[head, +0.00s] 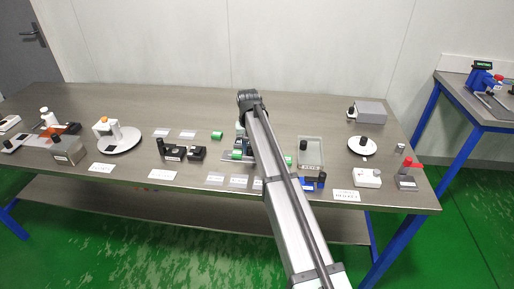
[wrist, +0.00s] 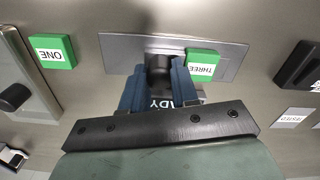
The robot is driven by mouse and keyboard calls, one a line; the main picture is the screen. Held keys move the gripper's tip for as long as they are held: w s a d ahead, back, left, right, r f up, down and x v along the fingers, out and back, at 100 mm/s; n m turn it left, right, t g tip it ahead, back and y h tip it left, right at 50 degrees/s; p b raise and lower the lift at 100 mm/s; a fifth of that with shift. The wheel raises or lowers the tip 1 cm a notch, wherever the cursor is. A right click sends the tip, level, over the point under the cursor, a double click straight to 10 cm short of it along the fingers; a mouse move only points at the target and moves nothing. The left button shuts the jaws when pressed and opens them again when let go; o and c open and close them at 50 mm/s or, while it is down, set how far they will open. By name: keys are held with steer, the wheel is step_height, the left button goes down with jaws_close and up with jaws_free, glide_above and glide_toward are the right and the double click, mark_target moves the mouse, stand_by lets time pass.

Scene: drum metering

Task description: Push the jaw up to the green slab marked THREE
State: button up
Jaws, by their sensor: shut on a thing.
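In the wrist view my gripper (wrist: 160,76) has its blue fingers closed on a dark upright piece (wrist: 158,64), which seems to be the jaw's handle. The piece stands at a flat grey plate (wrist: 118,50). The green slab marked THREE (wrist: 203,66) lies over the plate's front edge, just right of my right finger. I cannot tell whether the jaw touches it; the finger hides that side. The green slab marked ONE (wrist: 52,50) lies left of the plate. In the head view my arm hides most of the gripper and jaw.
A black block (wrist: 302,66) stands right of the plate in the wrist view. In the head view a clear tray (head: 311,152) stands right of my arm, and a dark two-part device (head: 181,152) stands left. Bare table lies behind them.

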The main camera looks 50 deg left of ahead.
steer(key=shift+o, duration=0.9)
steer(key=shift+s+a, duration=0.4)
steer(key=o, duration=0.6)
steer(key=shift+d, duration=0.1)
steer(key=shift+w+r, duration=0.1)
steer(key=shift+r, duration=0.4)
step_height(320, 180, up, 13)
steer(key=shift+f, duration=0.1)
